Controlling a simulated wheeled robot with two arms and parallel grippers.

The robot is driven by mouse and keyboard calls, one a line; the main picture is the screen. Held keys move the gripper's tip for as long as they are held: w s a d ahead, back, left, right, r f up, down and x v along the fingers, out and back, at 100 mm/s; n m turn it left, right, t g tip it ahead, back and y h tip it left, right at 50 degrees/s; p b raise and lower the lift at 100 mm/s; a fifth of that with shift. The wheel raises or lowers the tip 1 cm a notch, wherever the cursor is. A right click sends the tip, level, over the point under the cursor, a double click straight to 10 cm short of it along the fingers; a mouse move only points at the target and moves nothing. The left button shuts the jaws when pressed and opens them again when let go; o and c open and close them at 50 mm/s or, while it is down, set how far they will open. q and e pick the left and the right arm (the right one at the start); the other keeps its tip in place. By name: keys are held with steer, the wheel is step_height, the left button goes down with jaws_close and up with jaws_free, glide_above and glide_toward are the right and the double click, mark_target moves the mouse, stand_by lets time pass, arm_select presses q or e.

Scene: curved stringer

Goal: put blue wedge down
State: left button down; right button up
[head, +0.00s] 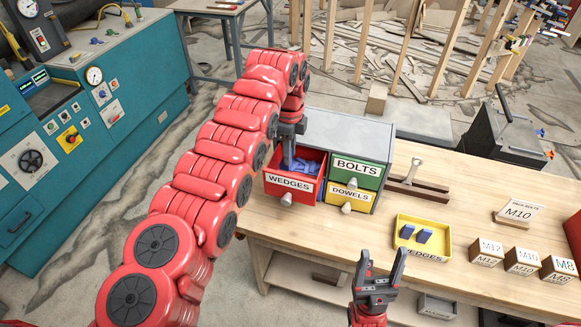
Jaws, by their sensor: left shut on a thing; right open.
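My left gripper (288,160) points down into the open red drawer (290,196) labelled WEDGES, which holds several blue wedges (302,165). It is shut on a blue wedge, which is mostly hidden by the fingers and hard to tell from the others. A yellow tray (447,236), also labelled WEDGES, lies on the bench with two blue wedges (424,236) in it, side by side and apart. My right gripper (383,265) is open and empty in front of the bench edge, nearer to me than the tray.
The drawer cabinet (345,130) has a closed green BOLTS drawer (356,172) and a yellow DOWELS drawer (349,195). A wooden block with a metal tool (416,185) lies behind the tray. Labelled boxes (522,261) stand at right. Bare bench top (330,225) lies left of the tray.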

mark_target(289, 168)
arm_select(q)
steer(key=shift+f, duration=0.35)
steer(key=shift+w+f+p, duration=0.1)
steer(key=shift+f+p, duration=0.4)
steer(key=shift+f, duration=0.25)
step_height(289, 168, down, 3)
steer(key=shift+f+p, duration=0.1)
steer(key=shift+p, duration=0.6)
steer(key=shift+f, duration=0.1)
steer(key=shift+f+b, duration=0.55)
steer(key=shift+b, duration=0.25)
steer(key=shift+f, duration=0.1)
steer(key=c, duration=0.6)
jaws_free()
